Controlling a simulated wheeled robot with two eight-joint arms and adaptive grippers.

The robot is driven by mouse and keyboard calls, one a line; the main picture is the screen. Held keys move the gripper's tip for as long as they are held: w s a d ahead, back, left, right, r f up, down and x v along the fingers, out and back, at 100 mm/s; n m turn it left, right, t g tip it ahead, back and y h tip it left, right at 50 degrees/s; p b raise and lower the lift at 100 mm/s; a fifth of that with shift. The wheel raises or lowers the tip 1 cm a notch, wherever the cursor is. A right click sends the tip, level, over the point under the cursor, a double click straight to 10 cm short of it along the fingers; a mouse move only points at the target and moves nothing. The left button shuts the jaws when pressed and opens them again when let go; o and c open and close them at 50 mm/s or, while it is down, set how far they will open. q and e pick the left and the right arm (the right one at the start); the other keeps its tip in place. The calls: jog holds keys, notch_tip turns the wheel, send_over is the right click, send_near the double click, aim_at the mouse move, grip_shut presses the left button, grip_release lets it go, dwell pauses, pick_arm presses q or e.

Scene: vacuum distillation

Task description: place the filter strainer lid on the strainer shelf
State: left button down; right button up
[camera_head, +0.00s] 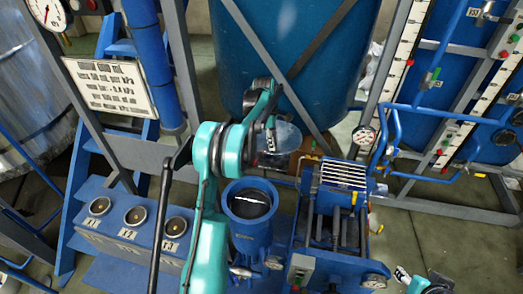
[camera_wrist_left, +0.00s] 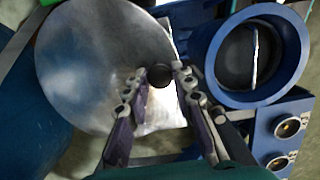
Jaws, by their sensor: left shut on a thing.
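The filter strainer lid (camera_wrist_left: 85,60) is a round, shiny metal disc with a dark knob (camera_wrist_left: 160,77). My left gripper (camera_wrist_left: 159,70) is shut on that knob, one finger on each side. In the head view the lid (camera_head: 284,137) hangs from my left gripper (camera_head: 270,135), behind and slightly right of the strainer. The strainer (camera_head: 249,201) is a blue upright cylinder with an open top; its rim also shows in the left wrist view (camera_wrist_left: 207,62), apart from the lid. I cannot tell for sure which surface is the strainer shelf.
A blue frame with a striped white panel (camera_head: 343,175) stands right of the strainer. A large blue tank (camera_head: 290,60) stands behind. Blue pipes (camera_head: 440,110) and gauges crowd the right.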

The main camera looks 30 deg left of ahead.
aim_at(261, 144)
pick_arm(q)
jog(key=a+f, duration=0.2)
jog(key=a, duration=0.1)
jog(key=a+f, duration=0.1)
jog(key=a, duration=0.1)
jog(key=shift+a+f, duration=0.25)
notch_tip(261, 144, down, 4)
jog(key=shift+r+b, duration=0.1)
jog(key=shift+b, duration=0.4)
jog(key=c, duration=1.3)
grip_release()
jog(key=shift+s, duration=0.1)
